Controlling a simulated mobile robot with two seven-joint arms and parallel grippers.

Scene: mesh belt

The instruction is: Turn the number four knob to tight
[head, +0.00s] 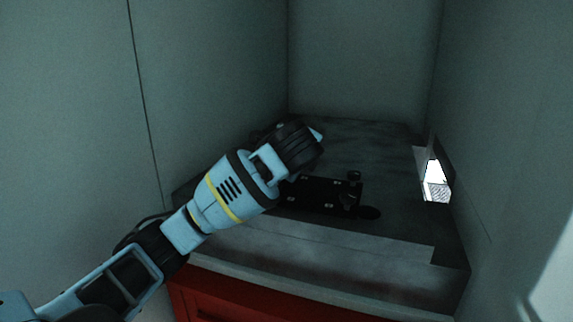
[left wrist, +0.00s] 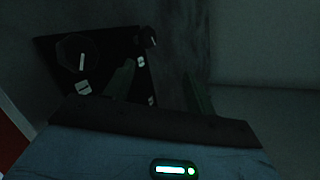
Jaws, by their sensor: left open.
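A black panel (head: 318,192) with small pale labels lies on the grey worktop in the head view. A small knob (head: 354,175) stands at its far right corner, and a dark round part (head: 369,212) is at its near right corner. In the left wrist view a round knob (left wrist: 78,52) with a white pointer line sits on the panel, and a smaller knob (left wrist: 147,38) is further right. The label numbers are too small and dark to read. My left gripper (head: 305,145) is open above the panel's left part, hiding some of it; its fingers (left wrist: 158,88) touch no knob that I can see.
Grey-green walls close in the worktop (head: 300,245) on the left, back and right. A bright opening (head: 435,180) is in the right wall. A red cabinet front (head: 215,300) is below the worktop edge. The worktop right of the panel is clear.

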